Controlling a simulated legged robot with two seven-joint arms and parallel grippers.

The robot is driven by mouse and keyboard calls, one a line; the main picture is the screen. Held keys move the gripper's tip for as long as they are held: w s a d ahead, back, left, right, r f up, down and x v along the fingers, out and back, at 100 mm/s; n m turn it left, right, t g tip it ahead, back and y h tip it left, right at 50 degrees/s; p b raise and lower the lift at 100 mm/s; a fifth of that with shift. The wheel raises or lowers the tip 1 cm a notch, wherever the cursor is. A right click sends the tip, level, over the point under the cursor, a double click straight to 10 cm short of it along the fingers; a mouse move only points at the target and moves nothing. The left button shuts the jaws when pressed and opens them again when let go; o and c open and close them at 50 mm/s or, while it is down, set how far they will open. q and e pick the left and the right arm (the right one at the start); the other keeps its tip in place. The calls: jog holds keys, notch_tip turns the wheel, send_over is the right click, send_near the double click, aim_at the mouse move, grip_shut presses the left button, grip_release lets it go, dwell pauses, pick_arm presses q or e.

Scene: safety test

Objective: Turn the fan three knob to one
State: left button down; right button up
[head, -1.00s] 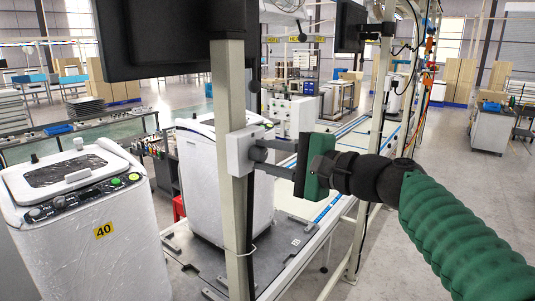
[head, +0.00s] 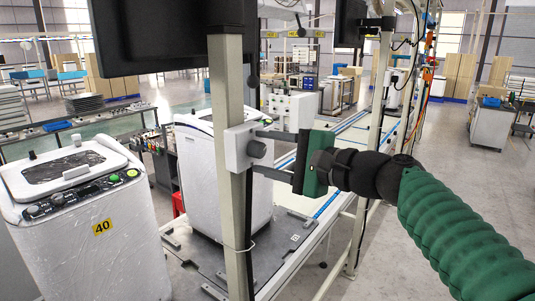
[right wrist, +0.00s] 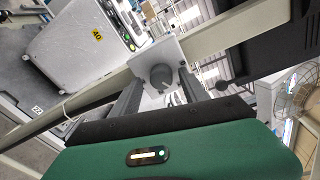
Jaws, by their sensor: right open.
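The grey round knob (head: 257,149) sits on a white control box (head: 237,150) fixed to the upright post, near the middle of the head view. The knob also shows in the right wrist view (right wrist: 160,76); its markings are too small to read. My right gripper (head: 261,151) is open, its two grey fingers reaching left toward the box. In the right wrist view (right wrist: 160,84) one finger lies on each side of the knob, with visible gaps and no clear contact. My left gripper is not in view.
The beige post (head: 228,110) carries a dark monitor (head: 165,35) above the box. White washer-like machines stand behind and left, one labelled 40 (head: 100,255). A caged fan (right wrist: 297,95) shows at the wrist view's right. Open floor lies to the right.

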jog(key=shift+s+d, duration=0.1)
jog(key=shift+s+d, duration=0.25)
jog(key=b+v, duration=0.4)
jog(key=v, duration=1.1)
jog(key=shift+d+b, duration=0.35)
jog(key=shift+d, duration=0.1)
jog(key=shift+s+f, duration=0.1)
jog(key=shift+f, duration=0.05)
